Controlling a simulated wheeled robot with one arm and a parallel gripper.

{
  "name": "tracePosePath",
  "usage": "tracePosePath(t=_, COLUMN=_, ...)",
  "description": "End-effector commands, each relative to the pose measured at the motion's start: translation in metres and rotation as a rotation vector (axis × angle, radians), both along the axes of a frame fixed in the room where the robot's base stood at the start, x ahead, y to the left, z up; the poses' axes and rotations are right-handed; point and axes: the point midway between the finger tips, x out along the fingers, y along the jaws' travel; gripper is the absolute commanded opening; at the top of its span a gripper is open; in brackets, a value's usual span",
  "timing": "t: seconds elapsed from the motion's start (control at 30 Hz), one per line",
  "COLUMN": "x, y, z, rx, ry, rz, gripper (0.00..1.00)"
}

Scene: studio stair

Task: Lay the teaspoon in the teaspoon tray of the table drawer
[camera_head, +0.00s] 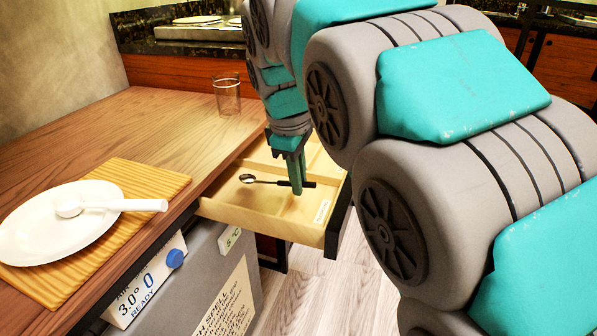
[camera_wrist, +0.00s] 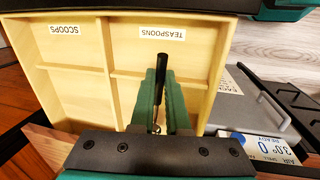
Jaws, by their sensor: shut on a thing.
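The teaspoon has a dark handle and a metal bowl (camera_head: 247,178). My gripper (camera_head: 296,184) is shut on its dark handle, which also shows in the wrist view (camera_wrist: 161,68). The pale wooden table drawer (camera_head: 262,224) is open below, and the spoon is over it. In the wrist view the handle end points toward the TEASPOONS label, over the teaspoon tray (camera_wrist: 130,48). The bowl end lies back between my fingers, partly hidden. I cannot tell how high the spoon is above the drawer floor.
A compartment labelled SCOOPS (camera_wrist: 65,52) lies beside the teaspoon tray, behind a thin divider (camera_wrist: 107,70). On the table are a glass (camera_head: 227,94) and a white plate (camera_head: 40,228) with a white scoop (camera_head: 110,206), on a wooden board (camera_head: 150,182).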

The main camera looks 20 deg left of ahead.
Motion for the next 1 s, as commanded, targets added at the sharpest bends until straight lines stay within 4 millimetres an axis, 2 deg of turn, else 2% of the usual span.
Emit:
tracePosePath(t=0.33, x=-0.0001, y=0.0001, z=-0.0031, rx=0.000, ry=0.000, rz=0.000, gripper=0.00)
tracePosePath(t=0.37, x=-0.0001, y=0.0001, z=-0.0032, rx=0.000, ry=0.000, rz=0.000, gripper=0.17)
tracePosePath(t=0.63, x=-0.0001, y=0.0001, z=-0.0032, rx=0.000, ry=0.000, rz=0.000, gripper=0.47)
tracePosePath(t=1.0, x=-0.0003, y=0.0008, z=0.0016, rx=0.002, ry=-0.001, rz=0.000, gripper=0.48)
